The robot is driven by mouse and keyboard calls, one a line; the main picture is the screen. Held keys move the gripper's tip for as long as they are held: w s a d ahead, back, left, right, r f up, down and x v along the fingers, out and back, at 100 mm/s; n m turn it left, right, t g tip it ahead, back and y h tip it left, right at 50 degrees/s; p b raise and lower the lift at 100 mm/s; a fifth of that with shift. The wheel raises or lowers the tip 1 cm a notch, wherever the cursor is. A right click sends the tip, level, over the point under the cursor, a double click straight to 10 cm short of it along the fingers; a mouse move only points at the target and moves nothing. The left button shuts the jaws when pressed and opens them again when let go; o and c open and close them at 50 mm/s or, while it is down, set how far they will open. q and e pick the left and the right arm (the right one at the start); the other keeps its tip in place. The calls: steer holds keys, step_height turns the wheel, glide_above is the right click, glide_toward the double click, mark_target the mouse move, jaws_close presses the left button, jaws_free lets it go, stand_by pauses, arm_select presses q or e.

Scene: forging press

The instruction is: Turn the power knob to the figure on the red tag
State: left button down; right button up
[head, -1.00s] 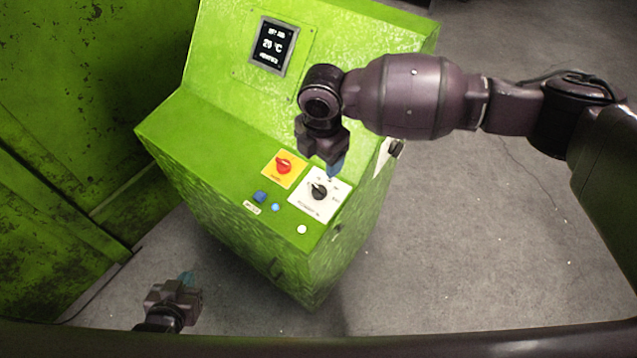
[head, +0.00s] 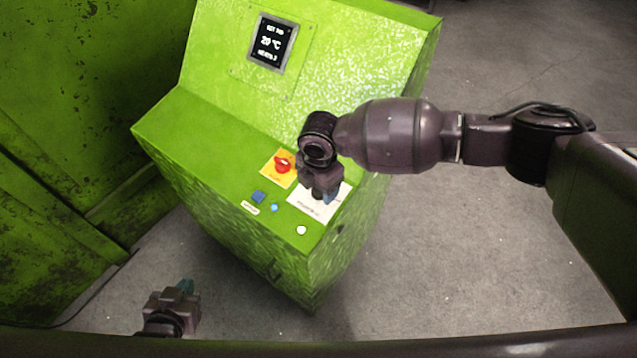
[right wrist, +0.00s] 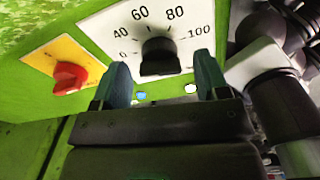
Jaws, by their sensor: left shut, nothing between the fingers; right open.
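The black power knob (right wrist: 160,57) sits on a white dial plate (right wrist: 110,28) with figures from 0 to 100, seen in the right wrist view. Its pointer direction is hard to read. My right gripper (right wrist: 161,80) is open, its teal fingertips apart on either side of the knob; I cannot tell if they touch it. In the head view this gripper (head: 322,193) is over the white plate (head: 308,206) and hides most of the knob. My left gripper (head: 184,287) is shut and empty, low at the left, away from the console. I see no red tag.
A green rusty wall stands at the left. Grey floor is free at the right.

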arm_select(q)
steer(key=shift+w+r, duration=0.1)
arm_select(e)
steer(key=shift+c, duration=0.5)
steer(key=c, duration=0.8)
arm_select(q)
steer(key=shift+w, duration=0.15)
steer(key=shift+r, duration=0.15)
arm_select(e)
steer(key=shift+r+m+p, duration=0.15)
steer(key=shift+m+p, duration=0.25)
steer(key=shift+p, duration=0.05)
steer(key=m+p, duration=0.3)
steer(key=shift+m+t, duration=0.3)
arm_select(q)
step_height(320, 180, up, 8)
steer(key=w+p, duration=0.1)
steer(key=p, duration=0.2)
steer(key=shift+w+t, duration=0.15)
steer(key=shift+t, duration=0.25)
arm_select(e)
steer(key=shift+m+t+y, duration=0.3)
steer(key=shift+m, duration=1.4)
